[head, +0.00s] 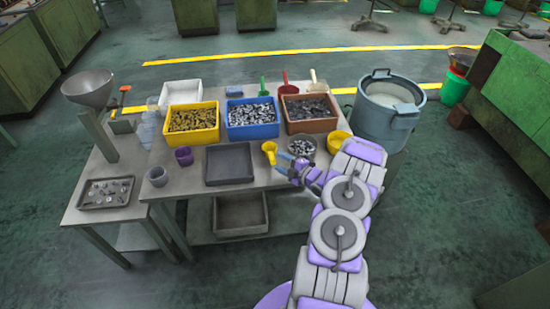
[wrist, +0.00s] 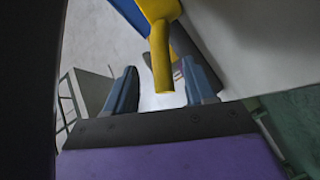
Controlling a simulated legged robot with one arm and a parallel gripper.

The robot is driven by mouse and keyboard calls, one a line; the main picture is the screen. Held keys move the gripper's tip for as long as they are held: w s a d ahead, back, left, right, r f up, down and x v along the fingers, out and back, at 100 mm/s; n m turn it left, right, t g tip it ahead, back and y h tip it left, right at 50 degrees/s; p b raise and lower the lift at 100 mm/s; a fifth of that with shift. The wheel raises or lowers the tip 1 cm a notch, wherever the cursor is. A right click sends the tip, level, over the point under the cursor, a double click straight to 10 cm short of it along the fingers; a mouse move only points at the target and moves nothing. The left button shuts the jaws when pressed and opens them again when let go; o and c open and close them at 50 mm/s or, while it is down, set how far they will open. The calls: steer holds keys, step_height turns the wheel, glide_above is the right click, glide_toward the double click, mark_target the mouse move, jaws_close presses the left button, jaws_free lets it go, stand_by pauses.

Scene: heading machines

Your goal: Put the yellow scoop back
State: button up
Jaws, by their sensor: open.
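The yellow scoop (head: 269,151) is at the front right of the table in the head view, between the dark grey tray and a bowl of metal parts. In the wrist view its yellow handle (wrist: 161,58) points toward my gripper. My gripper (head: 284,167) is just right of and below the scoop in the head view. In the wrist view my gripper (wrist: 157,86) is open, with the handle showing between and beyond its two fingers. I cannot tell whether the fingers touch it.
Yellow (head: 192,128), blue (head: 252,131) and brown (head: 309,126) bins of parts stand along the table's back. Green (head: 263,86), red (head: 285,77) and beige (head: 313,75) scoop handles rise behind them. A bowl (head: 302,146), yellow bowl (head: 338,139) and large bucket (head: 386,110) stand right.

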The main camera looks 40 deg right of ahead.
steer(key=p+v, duration=0.1)
steer(key=v, duration=0.5)
steer(key=shift+s+d+r, duration=0.15)
steer(key=shift+s+r, duration=0.05)
steer(key=shift+s, duration=0.15)
steer(key=w+a+r+m+g+h, duration=0.1)
steer(key=w+r+m+g+h, duration=0.3)
steer(key=w+r, duration=0.55)
steer(key=s+a+r+m+g+h, duration=0.2)
steer(key=s+a+r+m+g, duration=0.25)
steer(key=a+r, duration=0.55)
steer(key=s+a+r+m+g+y, duration=0.1)
steer(key=s+a+r+m+g, duration=0.1)
steer(key=s+a, duration=0.7)
steer(key=s+a+r+m+g+y, duration=0.1)
steer(key=s+a+r+g, duration=0.3)
steer(key=s+a, duration=0.5)
steer(key=s+a+r+m+g+y, duration=0.1)
steer(key=s+a+r+m+g, duration=0.2)
steer(key=s+a, duration=0.6)
steer(key=s+r+m, duration=0.1)
steer(key=s+r, duration=0.1)
steer(key=s, duration=0.7)
steer(key=shift+a, duration=0.25)
steer(key=shift+r+g, duration=0.15)
steer(key=shift+g, duration=0.1)
